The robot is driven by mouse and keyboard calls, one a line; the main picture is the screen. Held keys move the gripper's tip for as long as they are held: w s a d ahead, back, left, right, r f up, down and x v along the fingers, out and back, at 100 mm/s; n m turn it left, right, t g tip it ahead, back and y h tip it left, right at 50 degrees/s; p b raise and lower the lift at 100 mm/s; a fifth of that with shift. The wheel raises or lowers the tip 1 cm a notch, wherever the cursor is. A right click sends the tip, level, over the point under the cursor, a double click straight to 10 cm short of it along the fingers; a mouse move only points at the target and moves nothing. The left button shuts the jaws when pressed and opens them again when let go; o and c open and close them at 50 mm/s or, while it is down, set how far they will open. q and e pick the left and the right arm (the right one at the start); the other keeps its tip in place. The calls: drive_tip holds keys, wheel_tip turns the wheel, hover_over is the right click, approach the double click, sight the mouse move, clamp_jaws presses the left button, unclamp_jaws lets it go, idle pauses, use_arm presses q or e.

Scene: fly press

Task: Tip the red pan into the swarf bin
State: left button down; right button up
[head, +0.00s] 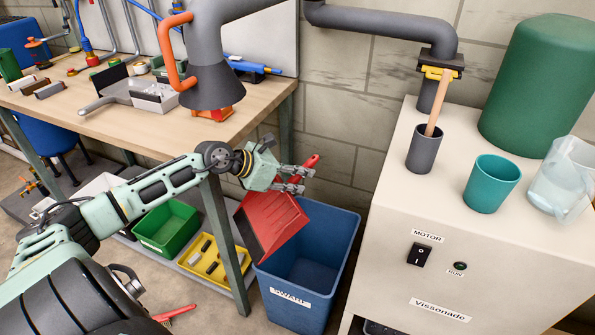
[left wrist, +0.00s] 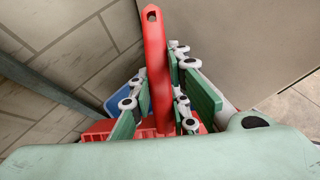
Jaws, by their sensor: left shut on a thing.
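The red pan (head: 270,226) hangs steeply tilted in my left gripper (head: 294,180), over the left part of the blue swarf bin (head: 308,262). In the head view its lower end overlaps the bin's left rim; I cannot tell whether they touch. In the left wrist view the red handle (left wrist: 155,70) stands between the fingers of my left gripper (left wrist: 160,108), which is shut on it. A bit of the blue bin (left wrist: 118,104) shows behind the fingers. I cannot make out any swarf in the pan or bin. My right gripper is out of view.
The white cabinet (head: 430,265) stands close on the bin's right, with a grey cup (head: 424,150) and teal cup (head: 491,184) on top. The workbench leg (head: 225,240) and low shelf with a green tray (head: 167,228) and yellow tray (head: 212,259) are on its left.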

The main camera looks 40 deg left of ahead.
use_arm(q)
drive_tip(key=r+g+p, duration=0.1)
drive_tip(key=p, duration=0.2)
drive_tip(key=shift+d+r+y+p, duration=0.1)
drive_tip(key=shift+r+y+p, duration=0.15)
drive_tip(key=shift+y+p, duration=0.15)
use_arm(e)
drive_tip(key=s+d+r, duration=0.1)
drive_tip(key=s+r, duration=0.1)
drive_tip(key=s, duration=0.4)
use_arm(q)
drive_tip(key=g+y+p, duration=0.1)
drive_tip(key=g+p, duration=0.1)
drive_tip(key=p, duration=0.1)
drive_tip(key=r+g+p, duration=0.1)
drive_tip(key=g+p, duration=0.1)
drive_tip(key=p, duration=0.2)
drive_tip(key=shift+w+y, duration=0.15)
drive_tip(key=shift+y, duration=0.25)
drive_tip(key=shift+f+g+p, duration=0.2)
drive_tip(key=shift+g+p, duration=0.15)
drive_tip(key=shift+g, duration=0.15)
drive_tip(key=shift+s+f, duration=0.1)
drive_tip(key=shift+s, duration=0.15)
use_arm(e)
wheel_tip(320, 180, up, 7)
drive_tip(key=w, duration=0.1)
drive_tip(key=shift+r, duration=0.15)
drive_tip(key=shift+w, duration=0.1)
